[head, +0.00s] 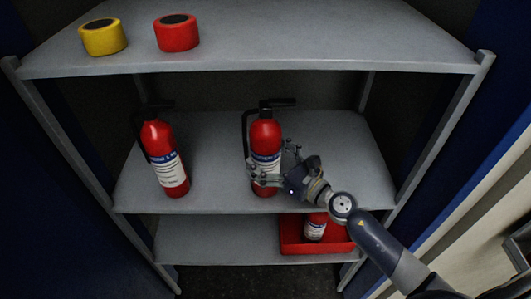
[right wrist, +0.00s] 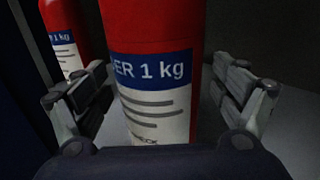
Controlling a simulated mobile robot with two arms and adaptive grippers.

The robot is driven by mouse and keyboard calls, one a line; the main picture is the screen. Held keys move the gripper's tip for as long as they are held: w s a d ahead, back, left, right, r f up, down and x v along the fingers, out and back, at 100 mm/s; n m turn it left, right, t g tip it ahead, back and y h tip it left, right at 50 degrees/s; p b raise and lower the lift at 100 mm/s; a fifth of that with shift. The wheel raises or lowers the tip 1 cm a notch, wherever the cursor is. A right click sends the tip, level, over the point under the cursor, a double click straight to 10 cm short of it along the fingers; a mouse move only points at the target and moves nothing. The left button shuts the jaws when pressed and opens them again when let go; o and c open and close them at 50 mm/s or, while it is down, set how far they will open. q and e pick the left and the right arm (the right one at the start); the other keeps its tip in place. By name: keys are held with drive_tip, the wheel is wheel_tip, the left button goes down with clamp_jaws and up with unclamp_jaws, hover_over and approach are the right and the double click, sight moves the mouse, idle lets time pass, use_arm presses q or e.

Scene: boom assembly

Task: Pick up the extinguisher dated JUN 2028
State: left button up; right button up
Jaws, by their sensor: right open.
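A red extinguisher (head: 265,132) with a black handle stands upright on the middle shelf. In the right wrist view the same extinguisher (right wrist: 152,65) fills the centre, its label reading "ER 1 kg" and "CHECK"; no date is legible. My right gripper (head: 272,166) is open, its fingers on either side of this extinguisher, with gaps showing in the wrist view. A second red extinguisher (head: 165,155) stands to the left on the same shelf and shows at the wrist view's left edge (right wrist: 62,18). Its date is unreadable. My left gripper is out of view.
A red bin (head: 291,236) on the lower shelf holds another red extinguisher (head: 315,228). Yellow tape (head: 103,39) and red tape (head: 177,35) rolls lie on the top shelf (head: 300,40), above the middle shelf (head: 215,165). The middle shelf is clear between the two extinguishers.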

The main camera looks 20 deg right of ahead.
drive_tip(key=shift+w+a, duration=0.2)
drive_tip(key=shift+w, duration=0.15)
drive_tip(key=shift+s, duration=0.1)
drive_tip(key=shift+c, duration=0.6)
drive_tip(key=c, duration=1.8)
drive_tip(key=shift+d+r, duration=0.1)
drive_tip(key=shift+r, duration=0.3)
clamp_jaws()
drive_tip(key=shift+w+f, duration=0.1)
drive_tip(key=shift+w, duration=0.1)
